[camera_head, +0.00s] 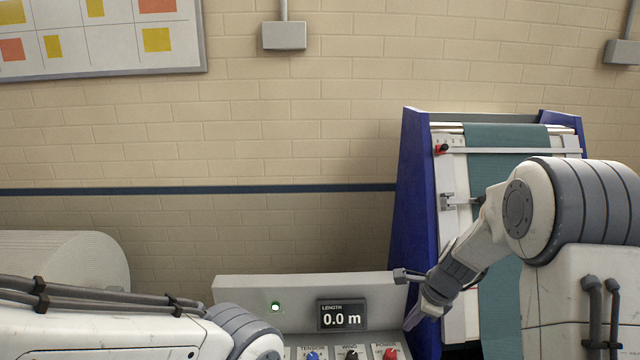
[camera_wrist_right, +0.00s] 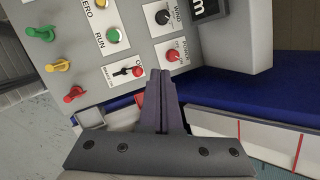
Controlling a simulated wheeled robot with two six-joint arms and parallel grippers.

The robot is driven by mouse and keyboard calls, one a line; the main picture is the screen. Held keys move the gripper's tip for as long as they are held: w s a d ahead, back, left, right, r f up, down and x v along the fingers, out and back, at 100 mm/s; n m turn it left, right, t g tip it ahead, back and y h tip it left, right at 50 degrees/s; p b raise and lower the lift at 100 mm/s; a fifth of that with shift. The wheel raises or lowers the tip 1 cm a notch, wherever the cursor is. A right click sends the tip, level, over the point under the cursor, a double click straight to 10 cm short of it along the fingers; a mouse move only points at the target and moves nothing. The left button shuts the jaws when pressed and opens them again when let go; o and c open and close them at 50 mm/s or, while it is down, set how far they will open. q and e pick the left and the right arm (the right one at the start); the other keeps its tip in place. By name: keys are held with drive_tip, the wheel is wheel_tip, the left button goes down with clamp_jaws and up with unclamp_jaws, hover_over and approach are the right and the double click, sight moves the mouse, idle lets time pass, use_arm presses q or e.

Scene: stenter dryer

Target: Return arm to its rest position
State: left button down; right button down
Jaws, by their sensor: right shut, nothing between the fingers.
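My right gripper (camera_head: 418,300) is in front of the right end of the control panel (camera_head: 240,290) in the head view. In the right wrist view, my right gripper (camera_wrist_right: 161,74) is shut with nothing between its fingers. Its tips are close to a red-tipped toggle switch (camera_wrist_right: 136,71) and the red power knob (camera_wrist_right: 173,54); I cannot tell if they touch. My left arm (camera_head: 100,320) comes in at the lower left, and its gripper is out of view.
A blue-framed machine (camera_head: 412,190) with teal cloth (camera_head: 500,138) stands at the right. The length display (camera_head: 341,315) reads 0.0 m, beside a lit green lamp (camera_head: 275,307). A white roll (camera_head: 60,260) is at the left. The wrist view shows a green button (camera_wrist_right: 113,35) and coloured levers (camera_wrist_right: 40,33).

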drive_tip(key=s+a+r+n+g+b, duration=0.1)
drive_tip(key=s+a+n+b, duration=0.2)
drive_tip(key=s+a+n, duration=0.7)
drive_tip(key=s+a+n+g+b, duration=0.1)
drive_tip(key=s+a+n+b, duration=0.1)
drive_tip(key=s+a+n, duration=0.2)
drive_tip(key=s+a+n+g+b, duration=0.1)
drive_tip(key=s+a+n, duration=0.2)
drive_tip(key=s+n, duration=0.4)
drive_tip(key=s, duration=0.3)
drive_tip(key=shift+s+a+f+n+b, duration=0.2)
drive_tip(key=shift+a+f+n+b, duration=0.15)
drive_tip(key=shift+a+n, duration=0.05)
drive_tip(key=c, duration=1.2)
unclamp_jaws()
drive_tip(key=s+n, duration=0.2)
drive_tip(key=s+d+f+n+b, duration=0.1)
drive_tip(key=s+n, duration=0.1)
drive_tip(key=s+n+h, duration=0.1)
drive_tip(key=s+n, duration=0.1)
drive_tip(key=s, duration=0.1)
drive_tip(key=shift+s+d+f+n, duration=0.1)
drive_tip(key=shift+d+f+n, duration=0.1)
drive_tip(key=shift+n, duration=0.1)
drive_tip(key=shift+c, duration=0.2)
drive_tip(key=o, duration=0.6)
drive_tip(key=shift+s+d+n, duration=0.1)
drive_tip(key=shift+s+n, duration=0.1)
drive_tip(key=shift+n, duration=0.1)
drive_tip(key=shift+c, duration=0.2)
